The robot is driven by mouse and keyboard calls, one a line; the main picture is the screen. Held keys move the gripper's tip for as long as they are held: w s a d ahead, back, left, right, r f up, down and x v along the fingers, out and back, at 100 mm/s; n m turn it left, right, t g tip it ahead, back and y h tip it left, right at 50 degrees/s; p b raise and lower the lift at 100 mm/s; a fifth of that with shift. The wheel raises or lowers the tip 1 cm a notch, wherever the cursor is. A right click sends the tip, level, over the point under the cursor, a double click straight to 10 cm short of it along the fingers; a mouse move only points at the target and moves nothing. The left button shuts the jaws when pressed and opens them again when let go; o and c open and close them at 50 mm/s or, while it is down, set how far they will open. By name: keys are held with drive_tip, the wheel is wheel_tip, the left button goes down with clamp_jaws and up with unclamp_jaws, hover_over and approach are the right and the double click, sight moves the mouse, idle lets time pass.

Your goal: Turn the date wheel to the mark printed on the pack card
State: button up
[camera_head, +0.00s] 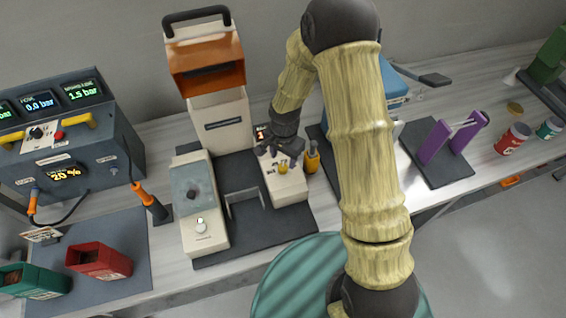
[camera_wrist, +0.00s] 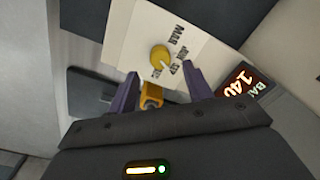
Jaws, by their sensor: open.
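The date wheel shows as a round yellow knob (camera_wrist: 160,57) on a cream panel, with small month-like labels printed round it, partly readable as MAR and SEP. I cannot tell which mark it points to. In the head view the yellow knob (camera_head: 284,167) sits on the right cream block of the sealer-like machine. My gripper (camera_head: 271,150) hangs just behind the knob in that picture. In the wrist view my gripper (camera_wrist: 160,75) has its two purple fingers apart, with the knob beyond the gap and nothing held. I cannot identify the pack card for sure.
A yellow-orange holder (camera_head: 312,157) stands right of the block. A red-lit display (camera_wrist: 238,88) is beside the knob panel. A small white card (camera_head: 41,234), too small to read, is at the left near a red bin (camera_head: 99,261). A purple stand (camera_head: 450,138) is at the right.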

sight(283, 167)
drive_tip(key=shift+f+p, duration=0.45)
drive_tip(key=shift+f, duration=1.9)
drive_tip(key=c, duration=1)
drive_tip(key=shift+o, duration=0.2)
